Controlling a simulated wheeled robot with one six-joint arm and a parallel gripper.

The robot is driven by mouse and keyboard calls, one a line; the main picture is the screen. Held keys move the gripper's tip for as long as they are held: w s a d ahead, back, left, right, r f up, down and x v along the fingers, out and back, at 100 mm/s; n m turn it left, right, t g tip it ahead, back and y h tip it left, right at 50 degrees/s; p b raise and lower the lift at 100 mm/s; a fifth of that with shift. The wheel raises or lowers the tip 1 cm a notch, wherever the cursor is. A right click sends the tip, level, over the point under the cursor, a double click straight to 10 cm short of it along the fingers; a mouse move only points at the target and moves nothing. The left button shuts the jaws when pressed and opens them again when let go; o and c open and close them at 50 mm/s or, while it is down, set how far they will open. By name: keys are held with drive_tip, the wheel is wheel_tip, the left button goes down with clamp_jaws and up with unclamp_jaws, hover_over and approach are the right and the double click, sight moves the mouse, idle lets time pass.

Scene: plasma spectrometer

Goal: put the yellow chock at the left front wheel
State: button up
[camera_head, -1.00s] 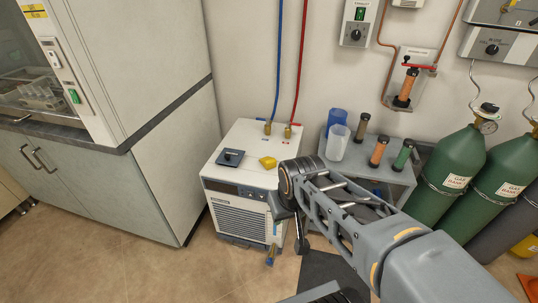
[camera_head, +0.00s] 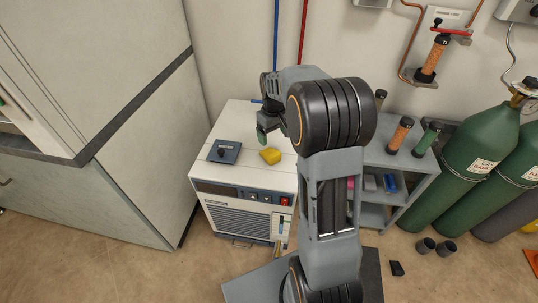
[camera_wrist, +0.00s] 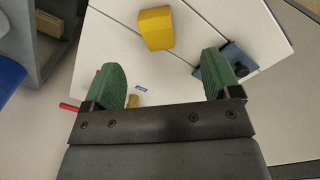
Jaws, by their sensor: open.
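The yellow chock (camera_head: 270,156) lies on the white top of the chiller cabinet (camera_head: 232,135). It also shows in the wrist view (camera_wrist: 155,28), ahead of my fingertips and apart from them. My gripper (camera_head: 264,132) is above the chiller top, just behind the chock in the head view. In the wrist view my gripper (camera_wrist: 166,78) has its two green finger pads wide apart with nothing between them. The chiller's left front wheel cannot be made out in the head view.
A dark blue plate with a black knob (camera_head: 223,152) sits on the chiller top left of the chock. A grey shelf cart (camera_head: 405,160) with tubes stands to the right, then green gas cylinders (camera_head: 478,165). A tall grey cabinet (camera_head: 140,160) stands left. Open floor (camera_head: 140,270) lies in front.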

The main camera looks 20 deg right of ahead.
drive_tip(key=b, duration=0.1)
hover_over(276, 155)
drive_tip(key=f, duration=0.6)
drive_tip(key=shift+a, duration=0.35)
drive_tip(key=shift+d+f+b, duration=0.15)
drive_tip(key=shift+f+b, duration=0.25)
drive_tip(key=shift+f, duration=0.9)
drive_tip(key=shift+d+f+b, duration=0.15)
drive_tip(key=shift+f+b, duration=0.25)
drive_tip(key=shift+f, duration=0.85)
drive_tip(key=shift+s, duration=0.1)
drive_tip(key=c, duration=1.1)
